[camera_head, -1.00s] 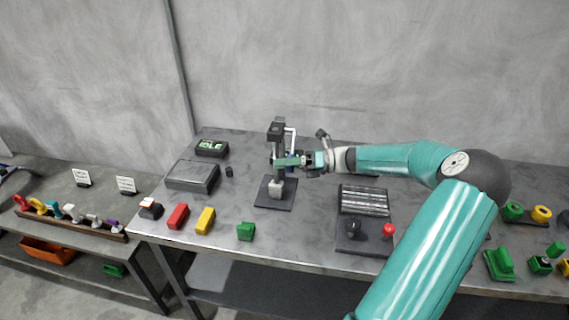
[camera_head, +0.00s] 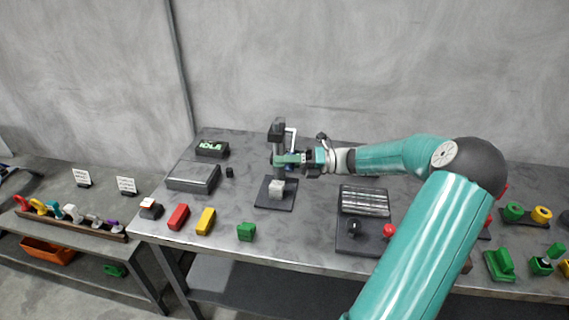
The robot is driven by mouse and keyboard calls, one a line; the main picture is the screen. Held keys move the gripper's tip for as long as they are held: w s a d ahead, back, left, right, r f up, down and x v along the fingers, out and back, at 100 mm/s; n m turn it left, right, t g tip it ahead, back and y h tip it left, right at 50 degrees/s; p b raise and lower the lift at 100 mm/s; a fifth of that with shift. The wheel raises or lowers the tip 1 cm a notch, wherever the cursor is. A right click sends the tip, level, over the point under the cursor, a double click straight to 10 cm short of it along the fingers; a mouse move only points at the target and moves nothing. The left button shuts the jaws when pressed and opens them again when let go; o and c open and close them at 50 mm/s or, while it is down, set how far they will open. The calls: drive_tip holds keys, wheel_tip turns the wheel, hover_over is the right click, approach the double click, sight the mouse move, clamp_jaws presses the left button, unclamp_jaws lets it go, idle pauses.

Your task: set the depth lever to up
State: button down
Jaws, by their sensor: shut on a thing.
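A small dark press-like stand (camera_head: 277,130) stands on a dark base plate (camera_head: 264,197) near the back of the table, with a light grey block (camera_head: 277,187) on the plate. A thin white handle-like frame (camera_head: 291,138) shows at its upper right; I cannot tell if this is the depth lever. My gripper (camera_head: 290,159) reaches in from the right and is shut at the middle of the stand. What it holds is mostly hidden by the fingers and too small to make out.
A grey case (camera_head: 193,178) and a display reading IDLE (camera_head: 211,148) stand to the left. Red (camera_head: 178,216), yellow (camera_head: 205,220) and green (camera_head: 246,231) blocks lie along the front. A panel with black and red knobs (camera_head: 362,232) lies right of the stand, below my arm.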

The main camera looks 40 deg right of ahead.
drive_tip(key=shift+s+a+r+m+t, duration=0.15)
drive_tip(key=shift+r+m+t, duration=0.2)
drive_tip(key=shift+r+m, duration=0.7)
drive_tip(key=shift+s+a+r+m+t, duration=0.1)
drive_tip(key=shift+a+r+m+t, duration=0.15)
drive_tip(key=shift+r+m, duration=0.75)
drive_tip(key=shift+s+a+r+m+t, duration=0.1)
drive_tip(key=shift+r+m+t, duration=0.4)
drive_tip(key=shift+m, duration=0.95)
drive_tip(key=shift+r, duration=0.15)
drive_tip(key=c, duration=1.2)
unclamp_jaws()
drive_tip(key=v, duration=1.4)
drive_tip(key=shift+w+f, duration=0.2)
